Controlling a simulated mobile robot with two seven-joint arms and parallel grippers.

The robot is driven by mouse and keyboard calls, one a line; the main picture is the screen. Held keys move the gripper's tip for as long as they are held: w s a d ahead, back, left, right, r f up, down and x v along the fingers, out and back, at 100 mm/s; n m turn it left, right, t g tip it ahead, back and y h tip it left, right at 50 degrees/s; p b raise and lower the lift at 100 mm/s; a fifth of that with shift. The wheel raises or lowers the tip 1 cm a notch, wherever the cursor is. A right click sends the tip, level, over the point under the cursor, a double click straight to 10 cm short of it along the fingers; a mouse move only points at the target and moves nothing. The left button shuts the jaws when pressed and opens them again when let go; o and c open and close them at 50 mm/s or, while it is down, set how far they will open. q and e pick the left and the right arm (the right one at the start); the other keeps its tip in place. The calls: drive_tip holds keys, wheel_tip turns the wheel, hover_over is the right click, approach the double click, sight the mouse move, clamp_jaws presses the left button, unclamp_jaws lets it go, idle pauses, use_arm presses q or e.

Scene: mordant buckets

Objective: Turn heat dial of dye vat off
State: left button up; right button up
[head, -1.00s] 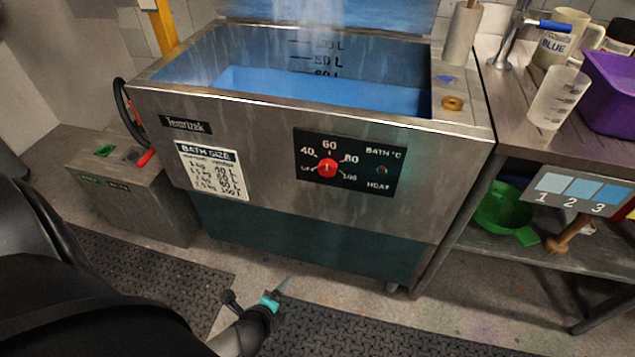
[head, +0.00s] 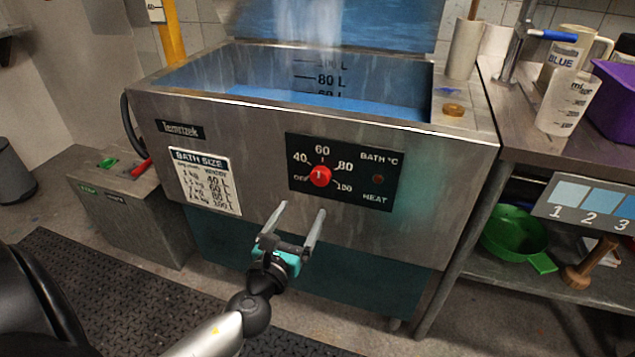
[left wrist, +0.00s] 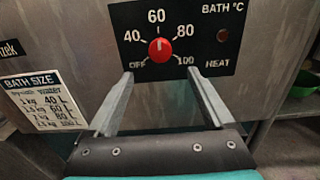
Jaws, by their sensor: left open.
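The dye vat (head: 240,120) is a steel tub with blue liquid inside. Its red heat dial (head: 320,176) sits on a black panel (head: 366,181) marked OFF, 40, 60, 80 and 100. In the left wrist view the dial (left wrist: 160,49) has its white mark pointing up, near 60. A dark red HEAT lamp (head: 378,179) is at the panel's right. My left gripper (head: 302,208) is open and empty, below and in front of the dial. In the left wrist view its two fingers (left wrist: 160,82) point up toward the dial, apart from it. My right gripper is not in view.
A steel bench (head: 520,125) at right holds a jug (head: 574,50), a beaker (head: 566,103) and a purple bin (head: 612,100). A green strainer (head: 515,232) lies on its lower shelf. A grey box (head: 130,205) stands left of the vat. The floor in front is clear.

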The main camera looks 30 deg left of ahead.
sight(319, 180)
use_arm(q)
drive_tip(key=b+x, duration=0.1)
drive_tip(key=x, duration=0.9)
drive_tip(key=shift+d+f, duration=0.1)
drive_tip(key=shift+w, duration=0.7)
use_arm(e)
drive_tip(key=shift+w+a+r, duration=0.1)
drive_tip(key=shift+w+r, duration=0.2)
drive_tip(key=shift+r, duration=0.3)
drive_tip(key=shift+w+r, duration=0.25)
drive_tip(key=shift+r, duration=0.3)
use_arm(q)
drive_tip(key=c, duration=1.3)
drive_tip(key=shift+c, duration=0.2)
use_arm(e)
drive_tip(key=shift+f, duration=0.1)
